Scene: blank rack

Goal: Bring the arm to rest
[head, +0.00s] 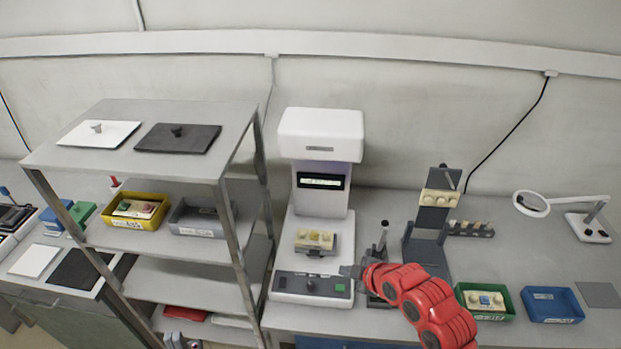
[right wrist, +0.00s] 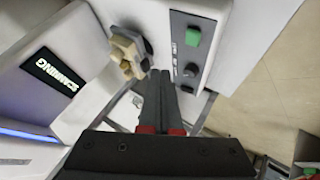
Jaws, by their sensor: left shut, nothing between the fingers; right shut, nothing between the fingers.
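My red right arm (head: 420,300) reaches in from the lower right in the head view. Its gripper (head: 350,271) is just right of the scanner's front panel. In the right wrist view the gripper (right wrist: 162,76) has its dark fingers shut together with nothing between them, near the panel with the green button (right wrist: 194,36). I cannot tell whether the tips touch the scanner. The white scanner (head: 321,135) stands on the bench and holds a beige blank (head: 315,240). Its screen (right wrist: 53,77) reads "SCANNING". My left gripper is not in view.
A grey metal rack (head: 240,120) stands left of the scanner, with a yellow tray (head: 150,198) and a grey tray (head: 200,218).

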